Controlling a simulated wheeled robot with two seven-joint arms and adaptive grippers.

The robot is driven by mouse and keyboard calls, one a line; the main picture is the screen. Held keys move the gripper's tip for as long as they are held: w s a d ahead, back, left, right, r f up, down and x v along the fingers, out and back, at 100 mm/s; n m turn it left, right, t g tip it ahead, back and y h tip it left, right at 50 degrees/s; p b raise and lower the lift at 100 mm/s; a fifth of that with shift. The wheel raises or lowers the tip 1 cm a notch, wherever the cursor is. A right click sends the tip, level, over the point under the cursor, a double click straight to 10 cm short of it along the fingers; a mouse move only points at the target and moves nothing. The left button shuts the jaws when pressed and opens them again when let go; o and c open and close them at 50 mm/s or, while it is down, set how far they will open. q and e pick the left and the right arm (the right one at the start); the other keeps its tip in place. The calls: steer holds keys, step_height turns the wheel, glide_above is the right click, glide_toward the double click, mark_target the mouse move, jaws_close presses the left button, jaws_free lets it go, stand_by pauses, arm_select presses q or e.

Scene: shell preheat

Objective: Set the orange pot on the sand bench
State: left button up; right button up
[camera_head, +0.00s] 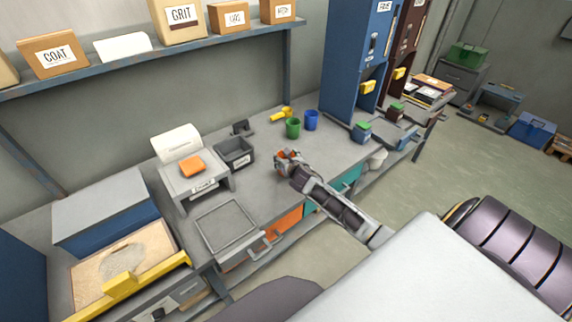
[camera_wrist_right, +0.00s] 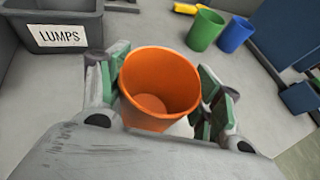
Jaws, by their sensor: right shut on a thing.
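My right gripper (camera_head: 287,160) is shut on the orange pot (camera_wrist_right: 158,84), which is upright and open at the top, with green finger pads on both sides. In the head view the orange pot (camera_head: 282,157) is mostly hidden by the gripper, over the middle of the grey workbench. I cannot tell whether it touches the surface. A sand-filled tray (camera_head: 84,274) with a yellow bar (camera_head: 130,284) across its front, likely the sand bench, is at the lower left, well away from the gripper. My left gripper is not in view.
A grey LUMPS bin (camera_head: 236,154), a grey device with an orange block (camera_head: 192,165), and a square framed plate (camera_head: 226,226) lie between gripper and sand. Green (camera_head: 293,128) and blue (camera_head: 311,120) cups stand behind. A blue box (camera_head: 106,214) stands behind the sand.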

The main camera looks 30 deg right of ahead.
steer(key=shift+f, duration=1.6)
steer(key=shift+f, duration=0.1)
steer(key=o, duration=1.1)
steer(key=shift+o, duration=0.2)
steer(key=shift+s+a, duration=0.1)
steer(key=shift+s, duration=0.05)
steer(key=v, duration=1.2)
